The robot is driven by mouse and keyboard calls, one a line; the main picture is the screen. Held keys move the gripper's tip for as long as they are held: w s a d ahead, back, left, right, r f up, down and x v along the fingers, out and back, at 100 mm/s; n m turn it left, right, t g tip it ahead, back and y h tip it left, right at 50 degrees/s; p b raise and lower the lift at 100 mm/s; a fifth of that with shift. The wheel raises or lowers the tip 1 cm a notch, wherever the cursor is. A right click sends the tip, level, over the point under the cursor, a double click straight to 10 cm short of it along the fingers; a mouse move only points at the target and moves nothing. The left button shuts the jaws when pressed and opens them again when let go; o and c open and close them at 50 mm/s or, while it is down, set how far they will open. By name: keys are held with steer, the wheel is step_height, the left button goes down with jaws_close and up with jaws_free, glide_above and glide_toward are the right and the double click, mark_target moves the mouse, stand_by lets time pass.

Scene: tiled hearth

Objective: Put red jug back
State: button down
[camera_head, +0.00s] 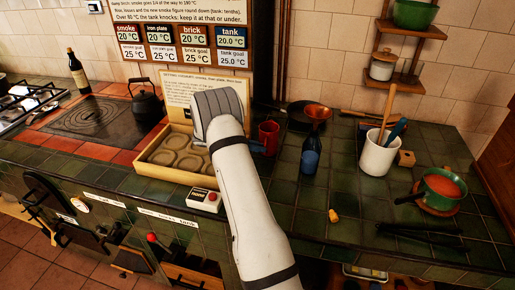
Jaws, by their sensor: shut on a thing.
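The red jug (269,134) stands upright on or just above the green tiled counter, right of my white arm. My gripper (257,147) shows only as a small dark bluish part between my arm and the jug. It is shut on the jug's near left side. My arm hides most of the gripper and the jug's left part, so I cannot tell whether the jug's base touches the tiles.
A cream tray with round recesses (150,160) lies left of my arm. A white utensil crock (377,155) stands farther right.

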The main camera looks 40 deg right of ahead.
steer(key=shift+s+a+f, duration=0.1)
steer(key=shift+s+f, duration=0.1)
steer(key=shift+f, duration=0.3)
steer(key=c, duration=1.5)
jaws_free()
steer(key=shift+s+f, duration=0.1)
steer(key=shift+f, duration=0.15)
steer(key=shift+r, duration=0.55)
steer(key=w+b+v, duration=0.1)
steer(key=v, duration=1)
steer(key=s+a+r+m+t+y, duration=0.25)
steer(key=s+a+r, duration=0.25)
steer(key=s+r, duration=0.25)
steer(key=s+a+r+m+t+y, duration=0.1)
steer(key=s+a+m+t+y, duration=0.1)
steer(key=s+a, duration=0.3)
steer(key=s+a+r+m+t+y, duration=0.1)
steer(key=s+a+m+y, duration=0.3)
steer(key=s, duration=0.8)
steer(key=s+a+r+m+t+y, duration=0.1)
steer(key=s+a+m+t+y, duration=0.2)
steer(key=s+a, duration=0.5)
steer(key=shift+s+r+m+y, duration=0.4)
steer(key=shift+s+m+y, duration=0.05)
steer(key=shift+m, duration=0.2)
